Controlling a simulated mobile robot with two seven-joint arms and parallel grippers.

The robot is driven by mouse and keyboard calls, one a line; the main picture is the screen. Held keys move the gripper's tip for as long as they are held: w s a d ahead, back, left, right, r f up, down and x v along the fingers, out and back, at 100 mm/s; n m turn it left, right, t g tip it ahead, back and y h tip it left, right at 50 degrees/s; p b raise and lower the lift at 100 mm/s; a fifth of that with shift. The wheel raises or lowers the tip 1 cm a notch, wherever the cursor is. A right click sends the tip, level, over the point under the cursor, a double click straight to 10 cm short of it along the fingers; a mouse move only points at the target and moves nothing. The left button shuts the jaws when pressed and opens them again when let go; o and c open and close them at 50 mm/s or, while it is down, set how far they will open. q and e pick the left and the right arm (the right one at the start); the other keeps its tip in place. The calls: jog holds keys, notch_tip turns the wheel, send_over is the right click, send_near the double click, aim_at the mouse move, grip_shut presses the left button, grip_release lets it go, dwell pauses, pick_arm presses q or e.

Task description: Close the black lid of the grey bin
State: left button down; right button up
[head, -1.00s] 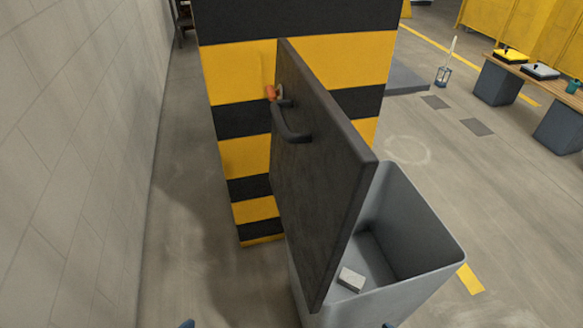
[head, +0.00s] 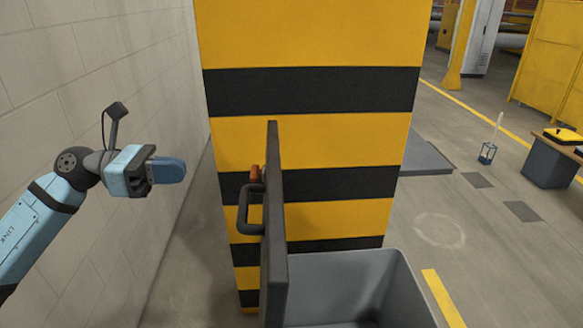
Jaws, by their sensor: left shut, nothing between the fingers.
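The grey bin (head: 412,300) stands at the lower middle, its open top showing. Its black lid (head: 274,225) stands upright at the bin's left side, seen nearly edge-on, in front of the striped pillar. A dark handle (head: 247,212) sticks out from the lid's left face. My left gripper (head: 178,170) is shut and empty, raised to the left of the lid and handle and clear of both. It points right, toward the pillar. My right gripper is not in view. The bin's lower part is cut off by the picture's edge.
A yellow and black striped pillar (head: 310,140) stands right behind the lid. A pale block wall (head: 110,70) runs along the left, close to my left arm. An orange part (head: 257,173) shows beside the lid. Open floor (head: 490,260) lies to the right.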

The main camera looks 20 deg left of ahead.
pick_arm(q)
jog(key=p+x, duration=0.3)
jog(key=x, duration=1)
jog(key=shift+d+p, duration=0.3)
jog(key=shift+p, duration=0.05)
jog(key=shift+w+f, duration=0.1)
jog(key=shift+f, duration=0.05)
jog(key=shift+d, duration=0.1)
